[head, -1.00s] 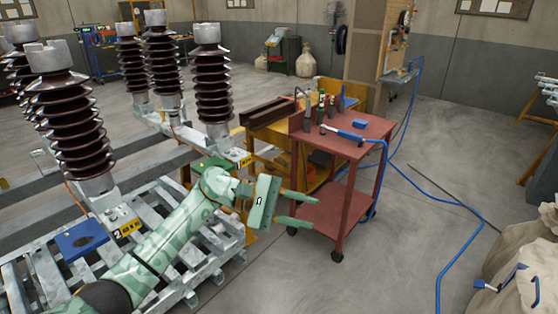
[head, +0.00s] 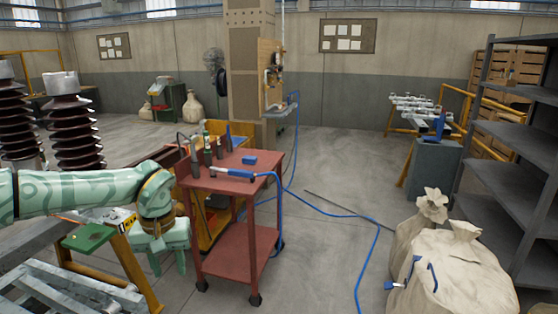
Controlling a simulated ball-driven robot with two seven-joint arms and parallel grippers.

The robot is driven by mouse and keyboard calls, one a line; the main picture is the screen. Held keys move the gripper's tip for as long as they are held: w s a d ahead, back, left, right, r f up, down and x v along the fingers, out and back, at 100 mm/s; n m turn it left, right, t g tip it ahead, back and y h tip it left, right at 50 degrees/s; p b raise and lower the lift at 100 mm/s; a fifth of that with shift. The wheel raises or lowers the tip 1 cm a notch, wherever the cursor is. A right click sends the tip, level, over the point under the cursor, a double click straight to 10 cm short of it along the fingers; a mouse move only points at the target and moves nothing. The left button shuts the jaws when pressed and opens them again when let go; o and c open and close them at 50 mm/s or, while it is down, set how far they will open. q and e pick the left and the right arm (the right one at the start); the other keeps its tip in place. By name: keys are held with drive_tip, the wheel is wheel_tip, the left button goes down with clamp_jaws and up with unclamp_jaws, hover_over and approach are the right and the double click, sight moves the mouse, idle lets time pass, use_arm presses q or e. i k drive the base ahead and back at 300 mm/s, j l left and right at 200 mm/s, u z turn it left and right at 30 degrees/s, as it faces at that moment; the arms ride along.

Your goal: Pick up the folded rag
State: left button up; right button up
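A small blue folded-looking item (head: 249,160) lies on the top shelf of the red cart (head: 262,176); it may be the folded rag, but it is too small to be sure. My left gripper (head: 169,265) hangs at the left of the cart, lower than its top, with fingers pointing down. Its two green fingers are apart, with nothing seen between them. It is well away from the blue item. My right gripper is not in view.
A blue tool (head: 232,173) with a blue hose (head: 345,213) lies on the cart's front edge; bottles (head: 207,150) stand behind. Sacks (head: 455,270) and a grey shelf rack (head: 515,150) are at right. A green plate (head: 88,237) is beside my arm.

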sight(250, 159)
drive_tip(key=i+j+z, duration=0.35)
drive_tip(key=i, duration=0.15)
drive_tip(key=i+j+z, duration=0.35)
drive_tip(key=i+j, duration=0.95)
drive_tip(key=j, duration=0.2)
drive_tip(key=i+j+z, duration=0.1)
drive_tip(key=i+j, duration=0.8)
drive_tip(key=j, duration=0.25)
